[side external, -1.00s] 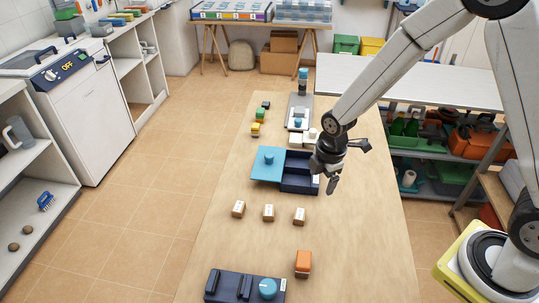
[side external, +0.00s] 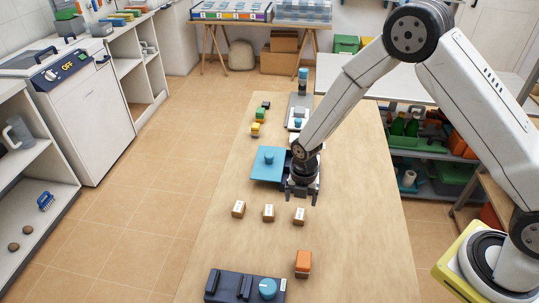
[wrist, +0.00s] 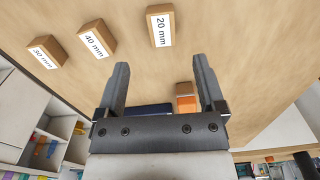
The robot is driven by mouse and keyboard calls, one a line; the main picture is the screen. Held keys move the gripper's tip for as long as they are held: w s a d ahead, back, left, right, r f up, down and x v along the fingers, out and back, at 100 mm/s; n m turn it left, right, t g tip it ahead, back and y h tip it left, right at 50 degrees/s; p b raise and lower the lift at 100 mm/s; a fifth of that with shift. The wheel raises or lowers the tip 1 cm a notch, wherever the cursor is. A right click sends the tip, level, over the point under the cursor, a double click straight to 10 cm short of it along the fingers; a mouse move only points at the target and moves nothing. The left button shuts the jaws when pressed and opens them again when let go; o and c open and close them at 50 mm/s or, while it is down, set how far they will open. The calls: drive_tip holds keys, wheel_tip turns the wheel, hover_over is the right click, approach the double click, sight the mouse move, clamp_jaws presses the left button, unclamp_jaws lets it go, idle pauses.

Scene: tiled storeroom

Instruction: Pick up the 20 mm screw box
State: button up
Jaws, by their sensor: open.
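The 20 mm screw box (wrist: 160,26) is a small brown carton with a white label reading "20 mm". It also shows in the side view (side external: 299,216) as the rightmost of three cartons; its label is too small to read there. My gripper (side external: 302,197) points down, open and empty, just behind that carton and apart from it. In the wrist view my gripper (wrist: 161,64) has its two fingers spread, with the 20 mm box beyond their tips, roughly in line with the gap between them.
The 40 mm box (wrist: 96,38) and 30 mm box (wrist: 47,51) stand to its left. A blue lid (side external: 267,165) lies behind. An orange block (side external: 303,259) and a dark panel with a blue knob (side external: 230,285) are nearer the front. The table's right side is clear.

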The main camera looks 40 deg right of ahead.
sight(300, 214)
drive_tip(key=shift+f, duration=1.25)
drive_tip(key=shift+f, duration=0.1)
drive_tip(key=shift+d+f, duration=0.15)
drive_tip(key=shift+f, duration=2.35)
clamp_jaws()
